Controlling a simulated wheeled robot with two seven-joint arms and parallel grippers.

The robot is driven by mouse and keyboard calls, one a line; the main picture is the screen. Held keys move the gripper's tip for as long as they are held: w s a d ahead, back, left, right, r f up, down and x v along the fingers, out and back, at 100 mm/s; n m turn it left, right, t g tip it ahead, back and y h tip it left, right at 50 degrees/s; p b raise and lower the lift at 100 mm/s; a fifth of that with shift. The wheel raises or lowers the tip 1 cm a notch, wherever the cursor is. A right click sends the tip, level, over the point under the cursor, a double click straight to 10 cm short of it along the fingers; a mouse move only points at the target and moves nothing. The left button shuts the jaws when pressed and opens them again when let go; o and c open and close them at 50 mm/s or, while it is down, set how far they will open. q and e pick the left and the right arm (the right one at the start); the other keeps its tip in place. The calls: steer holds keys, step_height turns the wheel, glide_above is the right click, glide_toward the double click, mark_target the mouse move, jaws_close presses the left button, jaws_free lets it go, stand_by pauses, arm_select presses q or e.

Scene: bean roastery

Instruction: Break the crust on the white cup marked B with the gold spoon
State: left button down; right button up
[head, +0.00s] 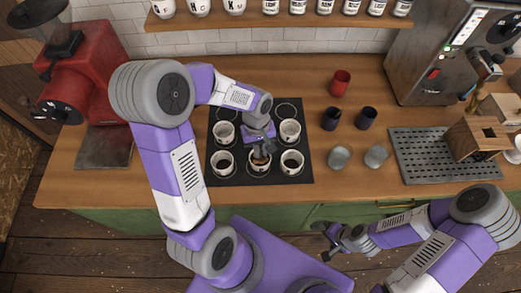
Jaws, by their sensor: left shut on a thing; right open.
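White cups stand on a black mat (235,183) on the wooden counter; their markings are too small to read, so I cannot tell which is B. One cup is at the front middle (259,168), with others at front left (223,163), front right (292,163), back left (224,133) and back right (290,132). My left gripper (260,151) points down right over the front middle cup, shut on a thin thing, likely the gold spoon, mostly hidden by the gripper. Whether it touches the cup's contents is unclear. My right gripper (330,241) is open and empty, in front of the counter.
A red cup (341,82), two dark cups (331,118) and two grey glasses (339,157) stand right of the mat. Further right are a drip tray (410,172), a wooden box (477,138) and a steel machine (430,65). A red grinder (95,75) stands left.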

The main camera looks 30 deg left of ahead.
arm_select(q)
steer(key=shift+s+d+r+p, duration=0.2)
steer(key=shift+r+p, duration=0.65)
steer(key=shift+r, duration=0.3)
steer(key=shift+s+d+r+p, duration=0.1)
steer(key=shift+s+r+p, duration=0.1)
steer(key=shift+r+p, duration=0.75)
steer(key=shift+r, duration=0.2)
